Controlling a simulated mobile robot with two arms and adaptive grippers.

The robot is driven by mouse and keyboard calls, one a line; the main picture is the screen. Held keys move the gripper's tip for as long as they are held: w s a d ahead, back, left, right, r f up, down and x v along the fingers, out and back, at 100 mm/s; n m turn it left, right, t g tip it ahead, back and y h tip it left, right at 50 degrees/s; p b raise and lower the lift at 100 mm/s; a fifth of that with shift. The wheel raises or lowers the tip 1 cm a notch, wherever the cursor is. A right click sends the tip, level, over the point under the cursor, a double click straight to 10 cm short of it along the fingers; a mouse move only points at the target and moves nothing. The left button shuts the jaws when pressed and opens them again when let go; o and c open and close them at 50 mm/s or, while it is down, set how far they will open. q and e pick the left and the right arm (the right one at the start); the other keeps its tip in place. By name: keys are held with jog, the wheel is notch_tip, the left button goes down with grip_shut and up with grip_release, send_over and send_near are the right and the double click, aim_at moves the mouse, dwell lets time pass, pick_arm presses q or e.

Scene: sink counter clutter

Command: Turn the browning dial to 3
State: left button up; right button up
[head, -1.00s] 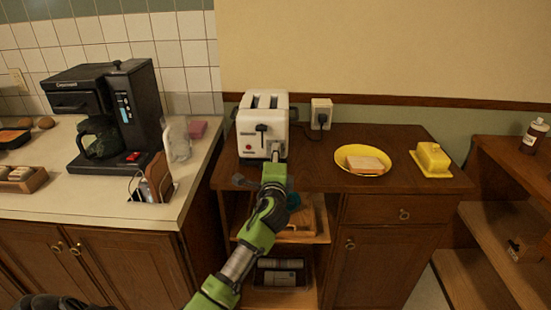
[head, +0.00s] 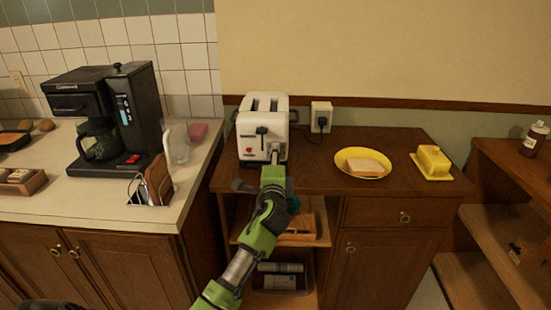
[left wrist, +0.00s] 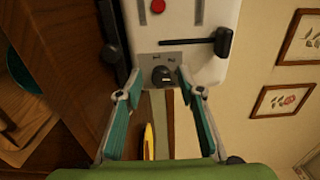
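The white toaster (head: 253,137) stands on the brown wooden cabinet, with two slots on top, a black lever and a red button on its front. In the left wrist view, its dark browning dial (left wrist: 162,76) sits on a grey plate below the lever, with a small light mark on the knob. My left gripper (head: 275,158) is at the toaster's lower front. In the left wrist view its fingers (left wrist: 158,75) are apart, one on each side of the dial, with gaps visible. My right gripper is not in view.
A wall outlet (head: 321,117) with a plug is right of the toaster. A yellow plate (head: 345,168) with bread and a yellow butter dish (head: 433,162) stand further right. A black coffee maker (head: 142,110) is on the left counter. Cabinet top between toaster and plate is clear.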

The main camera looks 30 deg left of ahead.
pick_arm(q)
jog(key=v, duration=1.2)
jog(key=shift+s, duration=0.1)
